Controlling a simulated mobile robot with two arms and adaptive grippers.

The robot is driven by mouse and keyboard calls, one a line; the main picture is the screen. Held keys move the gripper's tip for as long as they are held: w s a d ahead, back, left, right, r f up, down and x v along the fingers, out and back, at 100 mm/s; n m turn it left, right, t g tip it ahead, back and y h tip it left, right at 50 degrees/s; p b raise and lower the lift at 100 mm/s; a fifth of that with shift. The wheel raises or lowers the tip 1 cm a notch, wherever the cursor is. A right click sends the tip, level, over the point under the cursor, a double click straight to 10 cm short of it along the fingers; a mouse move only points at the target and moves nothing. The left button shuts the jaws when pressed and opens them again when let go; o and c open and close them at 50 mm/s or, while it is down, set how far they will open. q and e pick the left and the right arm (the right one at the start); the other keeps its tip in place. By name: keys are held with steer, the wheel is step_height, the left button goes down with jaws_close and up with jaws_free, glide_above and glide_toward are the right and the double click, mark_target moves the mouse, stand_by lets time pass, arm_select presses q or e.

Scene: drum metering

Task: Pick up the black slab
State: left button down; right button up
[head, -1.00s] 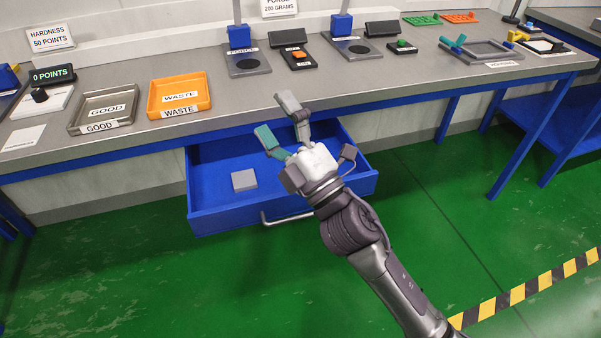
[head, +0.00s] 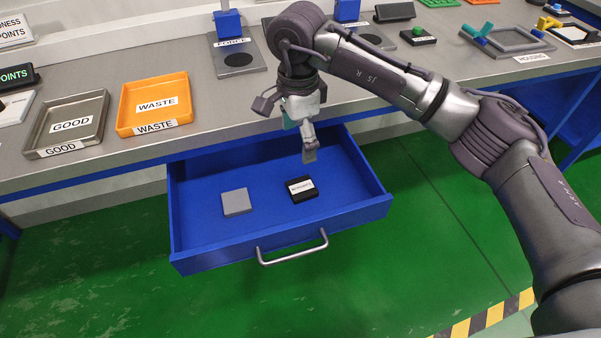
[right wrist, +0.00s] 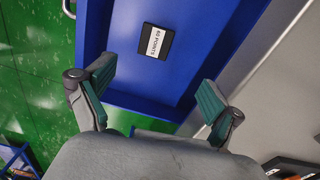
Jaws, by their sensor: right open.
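The black slab (head: 302,189) lies flat in the open blue drawer (head: 347,211), with a white label on its top. It also shows in the right wrist view (right wrist: 156,41), where the label reads "60 POINTS", ahead of the fingers and apart from them. My right gripper (head: 309,150) points down over the back part of the drawer, above and behind the slab. In the right wrist view its two green-padded fingers (right wrist: 155,90) are spread wide with nothing between them. My left gripper is not in view.
A grey slab (head: 236,202) lies in the drawer left of the black slab. The drawer's walls and front handle (head: 292,250) surround them. Above, the bench holds the GOOD tray (head: 98,105), the orange WASTE tray (head: 186,91) and a force device (head: 237,60).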

glide_above(302, 187)
steer(key=f, duration=0.8)
steer(key=shift+a+f, duration=0.15)
steer(key=shift+a, duration=0.15)
steer(key=f, duration=0.4)
steer(key=shift+d+f, duration=0.25)
steer(key=shift+f, duration=0.15)
steer(key=c, duration=1.2)
steer(key=shift+c, duration=0.2)
